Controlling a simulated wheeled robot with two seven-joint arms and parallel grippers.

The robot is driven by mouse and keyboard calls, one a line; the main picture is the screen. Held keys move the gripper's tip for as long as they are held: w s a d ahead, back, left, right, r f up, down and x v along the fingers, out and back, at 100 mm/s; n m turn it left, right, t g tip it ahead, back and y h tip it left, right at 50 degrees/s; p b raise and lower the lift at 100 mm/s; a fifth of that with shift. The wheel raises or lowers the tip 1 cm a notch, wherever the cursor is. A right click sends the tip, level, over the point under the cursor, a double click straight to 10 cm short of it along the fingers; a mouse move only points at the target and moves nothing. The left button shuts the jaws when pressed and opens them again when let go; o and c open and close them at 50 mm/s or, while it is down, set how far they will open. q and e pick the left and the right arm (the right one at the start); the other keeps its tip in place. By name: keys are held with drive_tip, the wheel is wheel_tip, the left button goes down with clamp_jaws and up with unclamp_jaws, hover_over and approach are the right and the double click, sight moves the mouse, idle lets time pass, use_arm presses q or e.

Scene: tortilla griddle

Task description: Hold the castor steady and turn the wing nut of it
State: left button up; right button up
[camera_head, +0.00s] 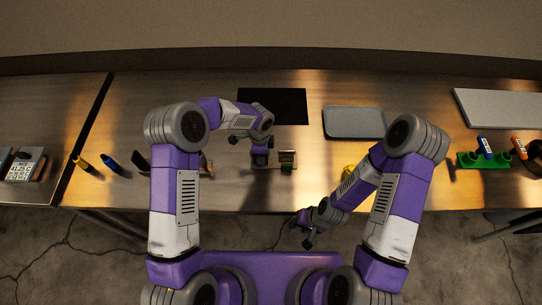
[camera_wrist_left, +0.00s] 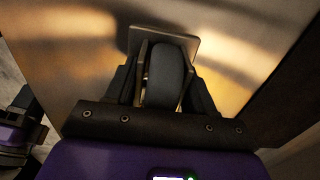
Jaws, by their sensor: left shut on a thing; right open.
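The castor shows in the left wrist view as a dark wheel (camera_wrist_left: 165,75) with a flat metal plate (camera_wrist_left: 182,42) beyond it. My left gripper (camera_wrist_left: 166,92) is shut on the castor, its fingers on either side of the wheel. In the head view my left gripper (camera_head: 261,162) is over the front middle of the table, and the arm mostly hides the castor. I cannot make out the wing nut. My right gripper (camera_head: 304,235) is open and empty, in front of the table's front edge and apart from the castor.
A small block with a green part (camera_head: 287,160) stands just right of my left gripper. A black mat (camera_head: 285,103) and a grey tray (camera_head: 354,122) lie behind. A yellow thing (camera_head: 349,170) is near my right arm. Markers (camera_head: 110,162) lie at left; a green holder (camera_head: 484,160) stands at right.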

use_arm(q)
drive_tip(key=shift+o, duration=1.4)
drive_tip(key=c, duration=0.3)
drive_tip(key=shift+f, duration=0.1)
use_arm(e)
drive_tip(key=shift+f, duration=0.1)
use_arm(q)
drive_tip(key=shift+r, duration=0.55)
use_arm(e)
drive_tip(key=shift+f, duration=0.1)
idle(1.0)
drive_tip(key=shift+c, duration=0.2)
